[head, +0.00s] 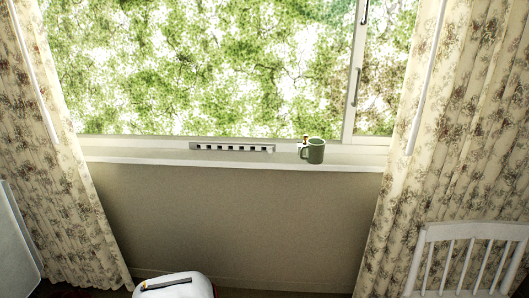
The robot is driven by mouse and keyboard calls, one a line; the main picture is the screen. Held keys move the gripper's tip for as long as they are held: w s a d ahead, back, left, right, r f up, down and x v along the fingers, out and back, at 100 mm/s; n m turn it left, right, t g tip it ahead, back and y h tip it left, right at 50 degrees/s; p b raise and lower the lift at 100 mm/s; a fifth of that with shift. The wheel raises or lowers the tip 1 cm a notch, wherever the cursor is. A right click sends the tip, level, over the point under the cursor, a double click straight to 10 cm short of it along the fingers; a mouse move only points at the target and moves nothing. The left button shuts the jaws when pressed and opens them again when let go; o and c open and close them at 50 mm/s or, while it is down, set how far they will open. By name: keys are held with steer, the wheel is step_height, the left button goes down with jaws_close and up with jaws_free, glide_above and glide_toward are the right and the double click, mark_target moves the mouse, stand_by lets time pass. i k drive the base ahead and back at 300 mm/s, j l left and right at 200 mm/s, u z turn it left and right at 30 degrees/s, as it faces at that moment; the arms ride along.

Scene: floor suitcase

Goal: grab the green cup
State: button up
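The green cup (316,152) stands upright on the white windowsill (130,155), right of the sill's middle. Its handle points to the left. A small orange-and-white thing, too small to make out, sits right beside the handle. My gripper is not in the head view, so its place and state do not show.
A white slotted strip (232,148) lies on the sill left of the cup. Floral curtains (62,200) hang on both sides. A white slatted chair back or rail (470,255) is at lower right. A white rounded object (175,290) with a dark handle is at bottom left of centre.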

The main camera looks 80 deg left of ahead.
mark_target(315, 147)
steer(key=u, duration=2.15)
steer(key=i+u, duration=0.1)
steer(key=u, duration=0.15)
steer(key=i+l+u, duration=0.6)
steer(key=k+j, duration=0.1)
